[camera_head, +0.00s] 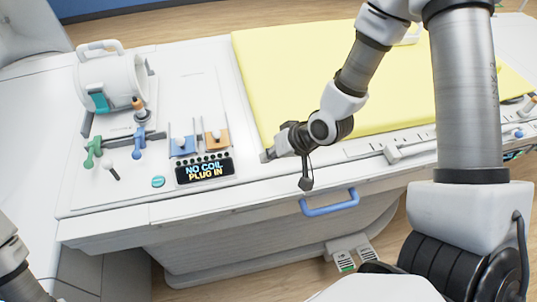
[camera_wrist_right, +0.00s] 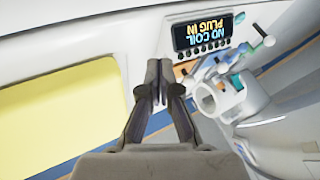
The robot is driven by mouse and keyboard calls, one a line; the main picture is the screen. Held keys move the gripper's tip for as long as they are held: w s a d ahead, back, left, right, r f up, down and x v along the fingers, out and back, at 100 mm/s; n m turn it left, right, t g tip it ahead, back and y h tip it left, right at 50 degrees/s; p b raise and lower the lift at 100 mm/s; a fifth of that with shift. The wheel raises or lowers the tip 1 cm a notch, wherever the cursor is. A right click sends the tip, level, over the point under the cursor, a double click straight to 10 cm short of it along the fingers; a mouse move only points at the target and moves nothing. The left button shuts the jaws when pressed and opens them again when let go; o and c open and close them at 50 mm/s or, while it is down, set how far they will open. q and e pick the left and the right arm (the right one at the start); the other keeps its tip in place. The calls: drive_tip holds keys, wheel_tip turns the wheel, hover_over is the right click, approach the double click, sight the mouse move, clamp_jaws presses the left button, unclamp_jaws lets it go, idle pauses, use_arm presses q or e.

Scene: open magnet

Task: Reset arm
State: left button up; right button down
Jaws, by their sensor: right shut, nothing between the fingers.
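My right gripper (camera_head: 268,155) reaches over the patient table beside the yellow pad's near left corner, pointing left toward the display. In the right wrist view its fingers (camera_wrist_right: 159,70) are together with nothing between them. A lit display (camera_head: 204,171) reads "NO COIL PLUG IN" and stands left of the gripper, apart from it; it also shows upside down in the right wrist view (camera_wrist_right: 208,34). Part of my left arm shows at the lower left edge of the head view, but its gripper is out of frame.
The yellow pad (camera_head: 300,75) covers the table's right part. A white cylindrical coil (camera_head: 110,80) stands at the back left, with green and blue connectors (camera_head: 92,152) in front. Blue and orange sockets (camera_head: 183,145) sit behind the display. A blue handle (camera_head: 330,206) juts from the table's front side.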

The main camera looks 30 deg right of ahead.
idle(0.4)
use_arm(q)
wheel_tip(320, 180, down, 3)
drive_tip(key=b, duration=0.2)
drive_tip(key=shift+r+b, duration=0.1)
drive_tip(key=shift+b, duration=0.3)
use_arm(e)
drive_tip(key=s+d+f+n+g+h, duration=0.1)
drive_tip(key=s+f+g+h, duration=0.3)
drive_tip(key=s+f, duration=1.5)
wheel_tip(320, 180, down, 4)
drive_tip(key=shift+s+d+r+g, duration=0.3)
drive_tip(key=shift+s+g, duration=0.1)
drive_tip(key=shift+g, duration=0.6)
drive_tip(key=shift+w, duration=0.1)
use_arm(q)
drive_tip(key=shift+o, duration=0.2)
